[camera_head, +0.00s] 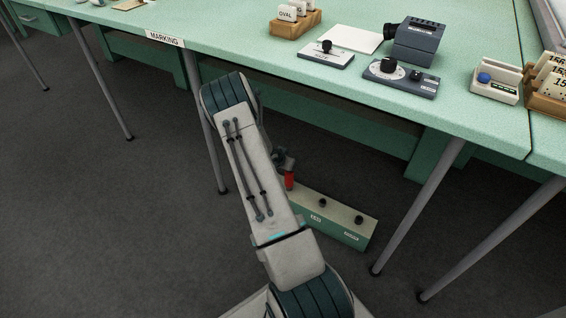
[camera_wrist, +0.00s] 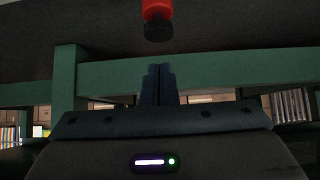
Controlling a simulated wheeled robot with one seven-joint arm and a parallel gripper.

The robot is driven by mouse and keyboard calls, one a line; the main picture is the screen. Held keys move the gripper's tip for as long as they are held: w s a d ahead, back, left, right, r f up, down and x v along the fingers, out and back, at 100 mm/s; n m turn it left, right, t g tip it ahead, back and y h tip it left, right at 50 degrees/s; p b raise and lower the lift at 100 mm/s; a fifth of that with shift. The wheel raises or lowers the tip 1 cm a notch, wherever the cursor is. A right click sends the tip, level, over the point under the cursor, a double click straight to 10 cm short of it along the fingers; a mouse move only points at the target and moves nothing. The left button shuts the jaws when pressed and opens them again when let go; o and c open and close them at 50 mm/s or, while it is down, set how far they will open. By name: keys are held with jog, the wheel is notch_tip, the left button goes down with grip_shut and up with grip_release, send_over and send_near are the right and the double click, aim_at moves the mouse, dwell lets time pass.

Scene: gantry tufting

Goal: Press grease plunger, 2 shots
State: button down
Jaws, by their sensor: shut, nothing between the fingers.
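A low green box (camera_head: 325,217) with a pale top stands on the floor under the table edge. A red cylinder (camera_head: 289,180) rises at its left end, partly hidden by my arm; I take it for the grease plunger. In the wrist view a red cylinder with a black cap (camera_wrist: 157,22) shows at the top edge, cut off by the frame. My gripper (camera_wrist: 160,68) is shut and empty, its fingertips pointing toward the black cap with a visible gap in the picture. In the head view my arm hides most of the gripper. I cannot tell the depth between fingertips and cap.
The box top also carries dark knobs (camera_head: 323,202). The green table (camera_head: 460,105) overhangs behind it, with grey legs (camera_head: 418,205) at the right. Devices and card holders stand on the tabletop. Open dark floor (camera_head: 90,230) lies to the left. A green rail (camera_wrist: 225,75) crosses the wrist view.

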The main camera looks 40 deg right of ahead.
jog(key=shift+a+f+b, duration=0.1)
jog(key=shift+f+b, duration=0.35)
jog(key=shift+f, duration=1)
jog(key=shift+f, duration=0.1)
jog(key=shift+f+b, duration=0.45)
jog(key=shift+f, duration=0.5)
jog(key=w+d+r+p+v, duration=0.1)
jog(key=p+v, duration=0.5)
jog(key=v, duration=0.7)
jog(key=shift+d+r+p, duration=0.4)
jog(key=shift+d+r, duration=0.15)
jog(key=shift+r, duration=0.1)
